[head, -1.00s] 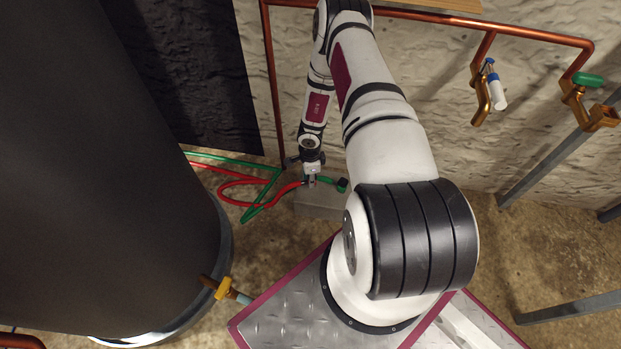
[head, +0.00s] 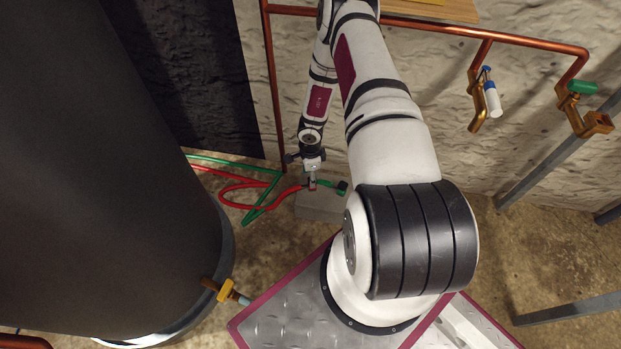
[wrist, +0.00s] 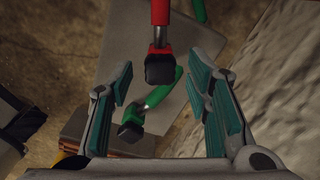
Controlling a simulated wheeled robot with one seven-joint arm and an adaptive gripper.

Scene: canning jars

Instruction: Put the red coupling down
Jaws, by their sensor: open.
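The red coupling (wrist: 160,66), a red hose end with a dark tip, is over a flat grey slab in the wrist view. A green coupling (wrist: 142,116) with a dark end lies beside it, nearer the gripper's base and slanted. My gripper (wrist: 163,84) is open, its teal-padded fingers on either side of the red coupling's tip with gaps on both sides. In the head view my gripper (head: 312,183) is small, just above the grey block (head: 320,208), where the red hose (head: 240,190) and the green end (head: 335,187) meet. Contact with the block is unclear.
A large dark tank (head: 100,170) fills the left. Copper pipes (head: 430,17) with valves run along the stone wall at the back. Red and green hoses loop on the floor left of the block. Grey metal legs (head: 560,160) stand at the right.

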